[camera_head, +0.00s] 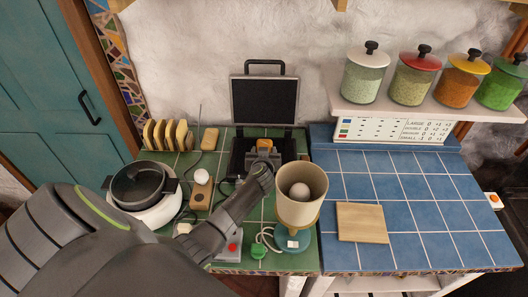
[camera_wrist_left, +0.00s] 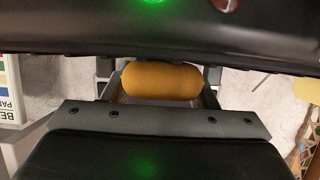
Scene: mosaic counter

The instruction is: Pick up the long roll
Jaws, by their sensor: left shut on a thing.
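My left gripper (camera_head: 264,148) is over the open black press (camera_head: 237,160) at the back of the green counter. It is shut on an orange-brown roll (camera_head: 264,143). In the left wrist view this roll (camera_wrist_left: 160,81) lies lengthwise across the gap between the fingers, and its lower side is hidden. My right gripper is not in view.
A wooden board (camera_head: 361,222) lies on the blue tiles, which are otherwise mostly clear. Jars (camera_head: 414,77) line a shelf.

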